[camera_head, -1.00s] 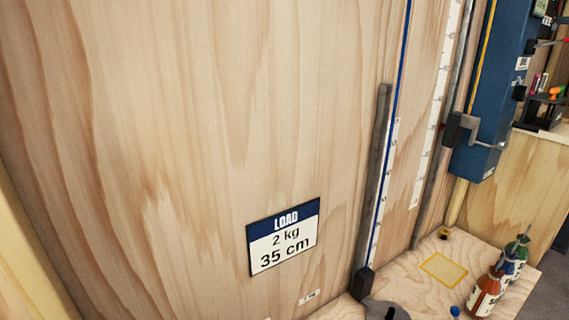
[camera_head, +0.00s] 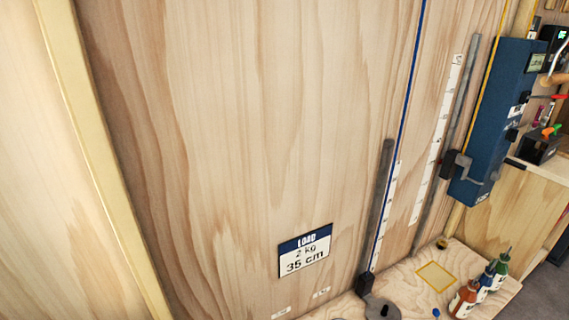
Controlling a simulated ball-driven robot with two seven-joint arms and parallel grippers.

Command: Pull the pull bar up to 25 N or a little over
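No pull bar can be made out for certain. A short tan bar (camera_head: 553,79) with a pale curved piece above it sits at the right edge, partly cut off, and I cannot tell whether it is the pull bar. Next to it is a tall blue box (camera_head: 490,120) with a small display (camera_head: 537,63), too small to read. A dark device with a green readout (camera_head: 562,35) is at the top right corner; its figure is not legible. Neither of my grippers is in view.
Several bottles (camera_head: 465,298) stand on the wooden shelf (camera_head: 405,275).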

